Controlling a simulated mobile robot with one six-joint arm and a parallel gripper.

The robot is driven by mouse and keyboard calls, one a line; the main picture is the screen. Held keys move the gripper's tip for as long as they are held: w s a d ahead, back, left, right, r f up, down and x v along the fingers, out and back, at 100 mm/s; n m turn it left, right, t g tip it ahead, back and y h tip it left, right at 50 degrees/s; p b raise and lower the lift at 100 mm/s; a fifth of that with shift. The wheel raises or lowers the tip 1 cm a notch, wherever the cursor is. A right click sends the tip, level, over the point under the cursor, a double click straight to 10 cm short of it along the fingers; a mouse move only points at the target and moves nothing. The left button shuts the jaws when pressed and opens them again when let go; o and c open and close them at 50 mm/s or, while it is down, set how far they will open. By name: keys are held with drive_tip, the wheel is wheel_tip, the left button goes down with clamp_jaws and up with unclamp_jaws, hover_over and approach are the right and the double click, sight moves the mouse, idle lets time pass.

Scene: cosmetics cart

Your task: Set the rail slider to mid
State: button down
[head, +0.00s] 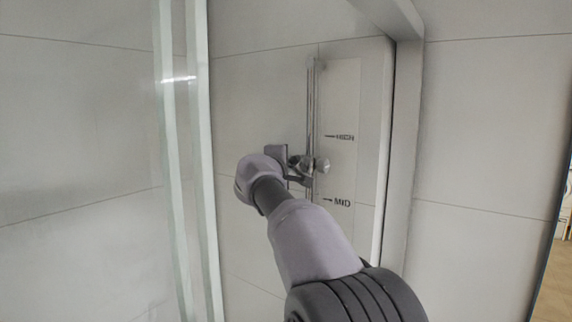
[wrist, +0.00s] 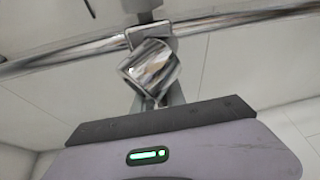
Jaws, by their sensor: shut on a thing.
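The rail (head: 310,100) is a chrome vertical bar on the tiled wall, and it also crosses the wrist view (wrist: 60,58). The chrome slider (head: 321,165) sits on it, below the upper mark, which seems to read HIGH (head: 345,137), and above the MID mark (head: 342,202). In the wrist view the slider's shiny knob (wrist: 150,68) is close in front of my gripper. My gripper (head: 298,168) is shut on the slider. My wrist and arm cover part of the slider and the lower rail.
A glass panel edge (head: 172,110) stands to the left of the rail. A pale raised frame (head: 405,130) stands to the right, beyond the labels. The wall between them is flat, with bare tile around the rail.

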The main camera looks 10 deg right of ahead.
wheel_tip(320, 180, down, 11)
drive_tip(key=b, duration=0.9)
drive_tip(key=c, duration=1.4)
unclamp_jaws()
drive_tip(key=shift+o, duration=0.2)
drive_tip(key=b+v, duration=0.5)
drive_tip(key=v, duration=1.2)
drive_tip(key=shift+s+b, duration=0.2)
drive_tip(key=shift+b, duration=0.15)
drive_tip(key=shift+a, duration=0.1)
